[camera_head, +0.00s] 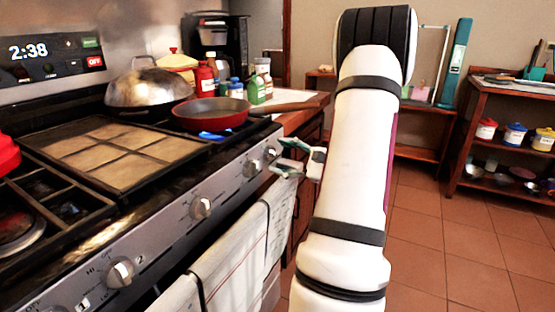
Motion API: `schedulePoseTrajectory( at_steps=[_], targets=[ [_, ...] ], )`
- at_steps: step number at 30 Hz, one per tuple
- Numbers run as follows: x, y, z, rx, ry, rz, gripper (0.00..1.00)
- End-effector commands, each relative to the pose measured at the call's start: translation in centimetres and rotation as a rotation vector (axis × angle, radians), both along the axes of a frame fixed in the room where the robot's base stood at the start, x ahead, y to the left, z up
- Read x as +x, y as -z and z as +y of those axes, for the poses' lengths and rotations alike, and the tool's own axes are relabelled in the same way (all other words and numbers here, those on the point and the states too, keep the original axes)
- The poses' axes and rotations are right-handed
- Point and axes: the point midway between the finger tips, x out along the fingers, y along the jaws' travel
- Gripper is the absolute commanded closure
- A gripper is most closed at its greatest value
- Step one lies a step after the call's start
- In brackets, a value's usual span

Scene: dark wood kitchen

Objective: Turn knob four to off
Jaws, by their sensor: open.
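The stove's front panel (170,240) carries a slanting row of silver knobs. One knob (120,273) has a "2" beside it, and another (202,208) sits farther along. Two more are near the far right end, one (252,168) and a last one (271,153); their numbers are too small to read, so I cannot tell for sure which is knob four. A blue flame (215,135) shows under the red pan (210,114). My gripper (277,155) is open and empty, its fingers pointing left just beside the last knobs; I cannot tell whether it touches one.
White towels (235,260) hang from the oven front below the knobs. The pan's handle (285,107) sticks out to the right above the gripper. A metal dome lid (147,88) stands behind the pan. The tiled floor (450,240) at right is clear.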

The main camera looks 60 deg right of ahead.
Motion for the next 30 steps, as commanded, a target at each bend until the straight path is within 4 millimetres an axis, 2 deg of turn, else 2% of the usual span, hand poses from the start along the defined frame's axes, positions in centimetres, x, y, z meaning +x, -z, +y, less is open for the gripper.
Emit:
schedulePoseTrajectory(
  at_steps=[6,14,15,16,21,30],
  targets=[
    [1.5,0.0,0.1,0.0,0.0,0.0,0.41],
    [1.7,0.0,0.1,0.0,0.0,0.0,0.41],
    [1.7,0.0,0.1,0.0,0.0,0.0,0.43],
    [1.7,0.0,0.1,0.0,0.0,0.0,0.5],
    [1.7,0.0,0.1,0.0,0.0,0.0,0.89],
    [1.7,-0.1,0.1,0.02,0.0,0.002,0.9]
  ],
)
